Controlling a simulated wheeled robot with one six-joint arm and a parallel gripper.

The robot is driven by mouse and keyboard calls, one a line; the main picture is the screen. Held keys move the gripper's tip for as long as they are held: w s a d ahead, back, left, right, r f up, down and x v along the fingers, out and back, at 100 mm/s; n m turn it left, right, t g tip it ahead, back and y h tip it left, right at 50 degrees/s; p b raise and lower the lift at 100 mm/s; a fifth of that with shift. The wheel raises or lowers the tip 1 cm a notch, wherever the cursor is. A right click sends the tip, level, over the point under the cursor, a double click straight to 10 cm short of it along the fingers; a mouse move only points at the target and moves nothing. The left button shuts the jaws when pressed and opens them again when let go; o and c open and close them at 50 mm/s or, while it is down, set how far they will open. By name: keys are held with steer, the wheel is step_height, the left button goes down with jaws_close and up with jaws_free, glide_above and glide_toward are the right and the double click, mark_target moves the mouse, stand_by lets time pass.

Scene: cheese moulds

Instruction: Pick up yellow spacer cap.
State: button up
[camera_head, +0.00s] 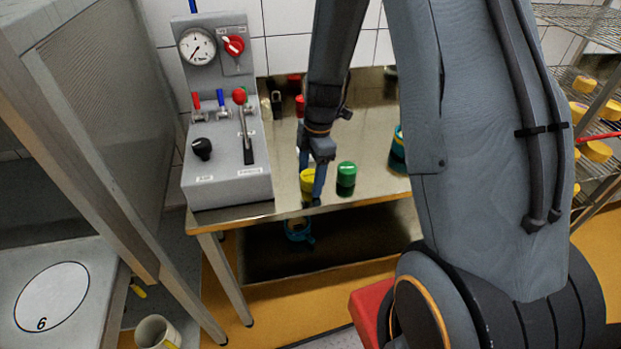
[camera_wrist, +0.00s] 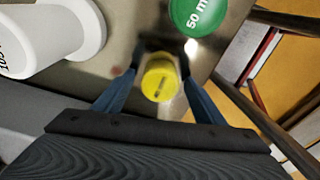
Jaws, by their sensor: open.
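The yellow spacer cap (camera_head: 307,180) stands on the metal table (camera_head: 285,205), near its front edge. In the wrist view the yellow cap (camera_wrist: 159,80) shows its round top with a dark mark, between the two blue fingers. My gripper (camera_head: 311,190) is open and reaches down at the cap; a finger hides part of it in the head view. In the wrist view a finger of my gripper (camera_wrist: 160,85) lies on each side of the cap. I cannot tell whether the fingers touch it.
A green cap (camera_head: 346,175) stands close to the right of my gripper; its top reads "50 m" in the wrist view (camera_wrist: 196,14). The grey control box (camera_head: 228,175) stands left. A teal item (camera_head: 398,150) stands further right.

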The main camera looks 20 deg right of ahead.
steer(key=shift+c, duration=0.3)
steer(key=c, duration=1.1)
steer(key=shift+o, duration=0.2)
steer(key=shift+r, duration=0.15)
